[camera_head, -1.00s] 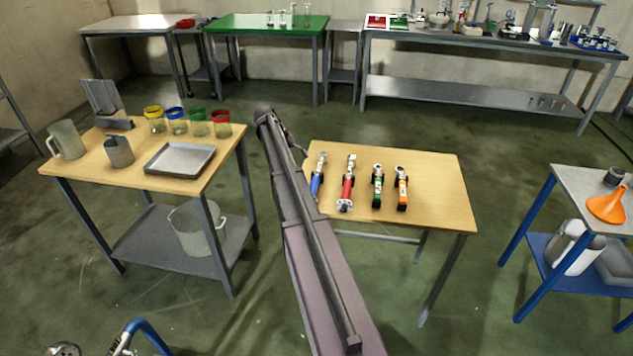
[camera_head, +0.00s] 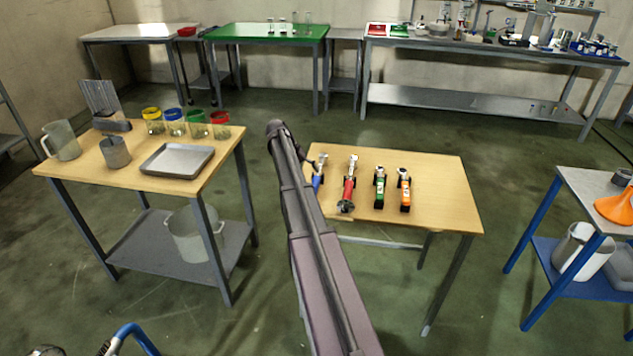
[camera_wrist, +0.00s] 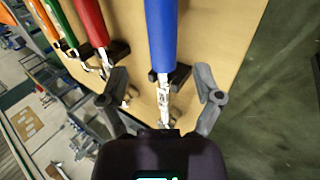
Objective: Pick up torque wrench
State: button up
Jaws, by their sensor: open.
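Wrench-like tools with coloured handles lie side by side on a wooden table (camera_head: 447,197): a blue one (camera_head: 317,180), a red one (camera_head: 349,187), a green one (camera_head: 380,188) and an orange one (camera_head: 404,191). I cannot tell from the frames which one is meant. In the wrist view, my open gripper (camera_wrist: 160,76) has its fingers on either side of the blue tool (camera_wrist: 161,38), near its metal shaft, with gaps on both sides. The red (camera_wrist: 91,22), green (camera_wrist: 62,22) and orange (camera_wrist: 43,22) tools lie to the left. The head view does not show the fingers clearly.
Small black supports lie beneath the tools. A left table (camera_head: 70,170) holds a metal tray (camera_head: 177,160), jugs and colour-ringed jars. A blue-legged table (camera_head: 590,205) with an orange funnel (camera_head: 615,208) stands right. The wooden table's right part is bare.

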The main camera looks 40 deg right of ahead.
aim_at(313, 181)
jog(key=shift+f, duration=0.15)
jog(key=b+x, duration=0.3)
jog(key=shift+a+f, duration=0.15)
jog(key=shift+f, duration=0.05)
jog(key=shift+b+x, duration=0.75)
jog(key=shift+x, duration=0.1)
jog(key=shift+r, duration=0.1)
grip_shut()
